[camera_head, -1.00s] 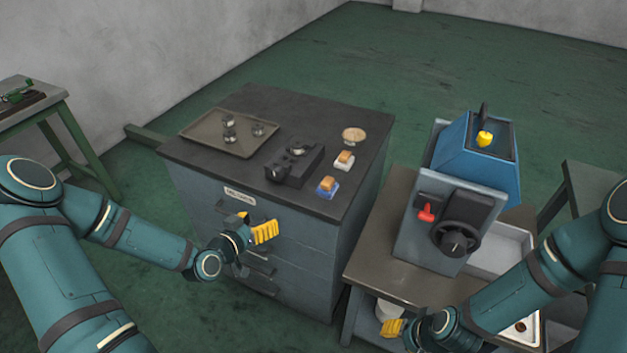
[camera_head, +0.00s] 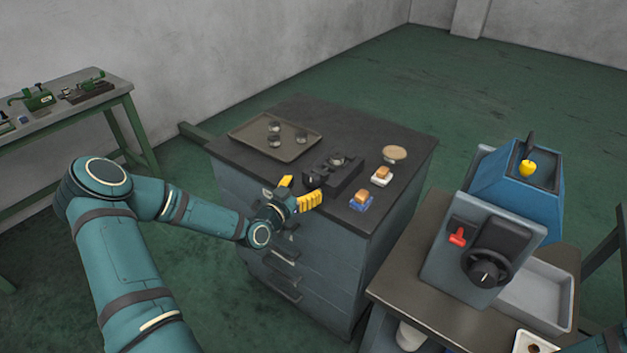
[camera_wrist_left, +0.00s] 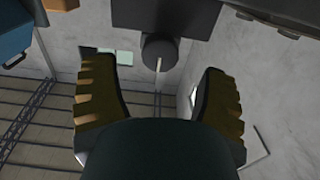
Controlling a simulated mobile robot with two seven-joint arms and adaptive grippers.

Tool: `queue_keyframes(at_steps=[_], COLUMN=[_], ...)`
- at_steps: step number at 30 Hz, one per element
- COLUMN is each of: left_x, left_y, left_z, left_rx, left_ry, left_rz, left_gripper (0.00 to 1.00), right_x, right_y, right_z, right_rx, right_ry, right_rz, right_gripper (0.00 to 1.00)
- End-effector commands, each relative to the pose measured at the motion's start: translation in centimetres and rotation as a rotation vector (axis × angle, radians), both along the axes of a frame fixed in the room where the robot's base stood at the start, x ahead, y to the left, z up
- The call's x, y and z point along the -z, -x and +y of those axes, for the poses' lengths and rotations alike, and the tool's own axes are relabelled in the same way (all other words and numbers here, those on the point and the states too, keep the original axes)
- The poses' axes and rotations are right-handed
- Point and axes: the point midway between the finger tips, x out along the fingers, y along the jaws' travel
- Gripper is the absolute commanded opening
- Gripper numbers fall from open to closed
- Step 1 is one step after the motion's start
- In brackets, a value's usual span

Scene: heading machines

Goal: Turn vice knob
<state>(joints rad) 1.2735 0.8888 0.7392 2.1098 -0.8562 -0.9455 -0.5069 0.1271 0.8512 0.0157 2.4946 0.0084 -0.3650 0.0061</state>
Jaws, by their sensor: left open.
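A small black vice (camera_head: 345,172) sits on the dark top of the grey drawer cabinet (camera_head: 392,205). Its round knob (camera_head: 312,180) faces the cabinet's front edge. In the left wrist view the knob (camera_wrist_left: 160,50) is a dark cylinder with a pale line, below the dark vice body (camera_wrist_left: 165,14). My left gripper (camera_head: 299,191) is open, with yellow fingers near the knob at the front edge. In the left wrist view the fingertips (camera_wrist_left: 157,72) are spread either side of the knob's line, with no contact visible. My right gripper is out of view.
A tray (camera_head: 245,140) with several small metal parts lies behind the vice. Two small blocks (camera_head: 381,175) and a round wooden disc (camera_head: 395,153) lie to its right. A blue machine (camera_head: 520,190) stands on the bench at right. A green-legged table (camera_head: 110,95) stands at left.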

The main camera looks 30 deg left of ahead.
Motion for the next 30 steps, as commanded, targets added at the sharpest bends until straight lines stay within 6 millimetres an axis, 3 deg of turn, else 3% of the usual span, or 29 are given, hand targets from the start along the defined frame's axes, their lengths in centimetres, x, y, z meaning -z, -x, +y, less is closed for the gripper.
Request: queue_keyframes(at_steps=[3, 9, 20, 21, 27, 30], left_x=[0.0, 0.0, 0.0, 0.0, 0.0, 0.0], left_y=[-2.1, -4.1, -4.6, -4.6, -4.5, -4.5], left_z=[-0.3, -0.4, -0.4, -0.4, -0.4, -0.4], left_rx=[0.001, 0.001, 0.0, 0.0, 0.0, 0.0], left_ry=[0.002, 0.001, 0.001, 0.001, 0.001, 0.001], left_rz=[-0.002, -0.001, 0.001, 0.001, 0.001, 0.0], left_gripper=[0.73, 0.73, 0.73, 0.71, 0.06, 0.06], right_x=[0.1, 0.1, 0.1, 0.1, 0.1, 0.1], right_y=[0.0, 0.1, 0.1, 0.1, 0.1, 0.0], right_z=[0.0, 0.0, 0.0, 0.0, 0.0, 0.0], right_rx=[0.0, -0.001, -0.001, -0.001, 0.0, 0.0], right_ry=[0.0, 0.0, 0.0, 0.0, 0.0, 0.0], right_rz=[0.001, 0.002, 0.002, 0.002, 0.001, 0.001], right_gripper=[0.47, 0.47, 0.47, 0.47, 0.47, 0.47])
